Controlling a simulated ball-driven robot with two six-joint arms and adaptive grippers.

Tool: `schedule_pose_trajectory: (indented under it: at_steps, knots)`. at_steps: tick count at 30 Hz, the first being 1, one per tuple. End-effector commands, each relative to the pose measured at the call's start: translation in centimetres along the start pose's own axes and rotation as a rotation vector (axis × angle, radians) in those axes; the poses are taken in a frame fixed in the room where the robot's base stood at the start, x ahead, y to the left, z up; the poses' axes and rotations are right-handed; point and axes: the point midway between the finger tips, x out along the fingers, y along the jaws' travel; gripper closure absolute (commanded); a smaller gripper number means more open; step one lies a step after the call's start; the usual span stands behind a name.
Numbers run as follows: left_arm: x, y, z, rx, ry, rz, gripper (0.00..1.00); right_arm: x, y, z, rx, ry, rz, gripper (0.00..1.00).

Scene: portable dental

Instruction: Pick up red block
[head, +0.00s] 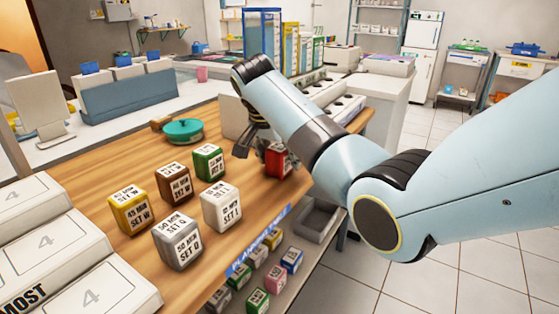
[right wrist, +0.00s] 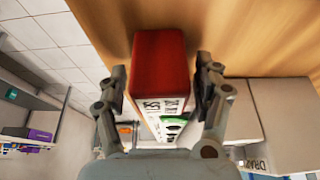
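The red block (head: 276,161) stands on the wooden table near its right edge, partly hidden by my right gripper in the head view. It also shows in the right wrist view (right wrist: 160,60), with a red top and a white printed face. My right gripper (head: 256,146) is open. In the right wrist view its two fingers (right wrist: 160,88) lie on either side of the block, with a gap visible at least on the right. Whether the left finger touches the block is hard to tell. My left gripper is not in view.
White (head: 222,206), grey (head: 178,239), brown (head: 174,186), yellow (head: 129,209) and green (head: 209,162) blocks stand left of the red one. A teal round lidded item (head: 183,130) sits behind. More blocks lie on a lower shelf (head: 262,270). White boxes fill the front left.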

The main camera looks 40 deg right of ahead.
Motion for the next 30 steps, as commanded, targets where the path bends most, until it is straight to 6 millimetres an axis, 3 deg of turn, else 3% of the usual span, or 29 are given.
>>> schedule_pose_trajectory:
  at_steps: [2,12,23,30]
  knots:
    - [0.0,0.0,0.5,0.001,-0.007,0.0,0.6,0.0,0.0,0.0,0.0,0.0,0.0,0.45]
    - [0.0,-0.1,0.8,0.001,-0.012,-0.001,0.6,0.0,0.0,0.0,0.0,0.0,0.0,0.89]
    - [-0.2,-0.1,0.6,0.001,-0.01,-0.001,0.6,-0.7,-0.1,-0.3,0.001,0.001,-0.002,0.89]
    - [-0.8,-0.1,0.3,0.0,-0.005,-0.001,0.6,-3.9,-0.1,-1.7,0.001,0.002,-0.004,0.89]
